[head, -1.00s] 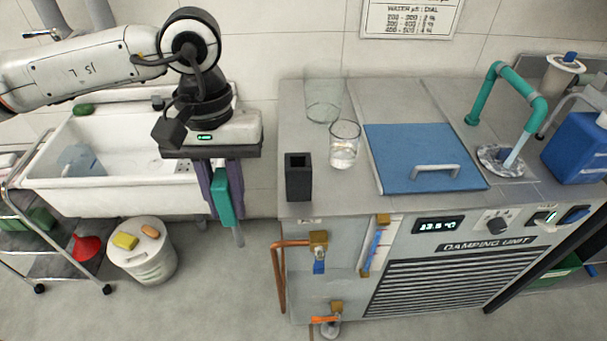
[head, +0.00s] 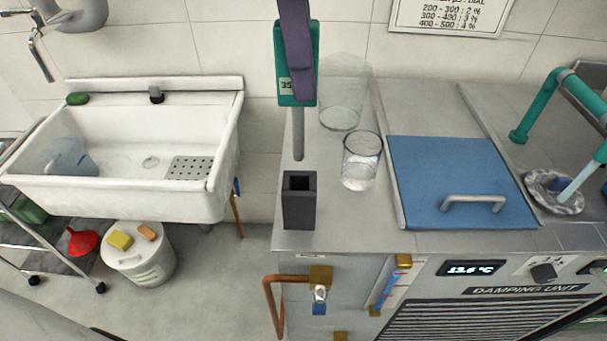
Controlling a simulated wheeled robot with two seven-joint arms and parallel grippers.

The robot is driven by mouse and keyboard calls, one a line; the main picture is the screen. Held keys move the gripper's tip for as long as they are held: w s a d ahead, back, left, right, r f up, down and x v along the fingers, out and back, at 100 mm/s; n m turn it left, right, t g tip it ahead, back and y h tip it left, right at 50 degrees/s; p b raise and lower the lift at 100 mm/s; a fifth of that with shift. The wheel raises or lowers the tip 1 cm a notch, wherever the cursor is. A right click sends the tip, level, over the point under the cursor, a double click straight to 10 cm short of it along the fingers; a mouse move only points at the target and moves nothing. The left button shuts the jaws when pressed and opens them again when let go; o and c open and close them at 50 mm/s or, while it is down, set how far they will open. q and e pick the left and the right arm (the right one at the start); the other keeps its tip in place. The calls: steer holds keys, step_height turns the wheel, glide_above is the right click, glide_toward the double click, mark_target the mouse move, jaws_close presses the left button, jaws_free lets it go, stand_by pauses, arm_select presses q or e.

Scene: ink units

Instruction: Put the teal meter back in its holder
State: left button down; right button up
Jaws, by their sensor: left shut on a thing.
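The teal meter (head: 284,84) hangs upright at the top of the head view, with a small display and a grey probe pointing down. My left gripper (head: 297,60) is shut on it; a purple finger crosses its front, and the rest of the gripper is out of frame. The holder, a dark grey open-topped box (head: 299,205), stands on the left front part of the metal counter. The probe tip shows just above the holder's opening in the picture, apart from it. How far it is in depth is hard to tell. My right gripper is not in view.
A glass beaker with clear liquid (head: 361,163) stands right of the holder, and a taller clear glass vessel (head: 343,95) stands behind. A blue lid with a handle (head: 455,180) lies further right. A white sink (head: 130,150) is at the left, beyond a gap.

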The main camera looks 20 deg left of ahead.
mark_target(302, 158)
arm_select(q)
step_height(302, 158, down, 14)
steer(key=shift+f, duration=0.35)
steer(key=c, duration=2)
jaws_free()
steer(key=o, duration=0.4)
steer(key=shift+o, duration=0.2)
steer(key=r, duration=0.4)
steer(key=a+r, duration=0.1)
steer(key=r, duration=0.7)
steer(key=shift+s+a+r, duration=0.1)
steer(key=shift+s+a, duration=0.1)
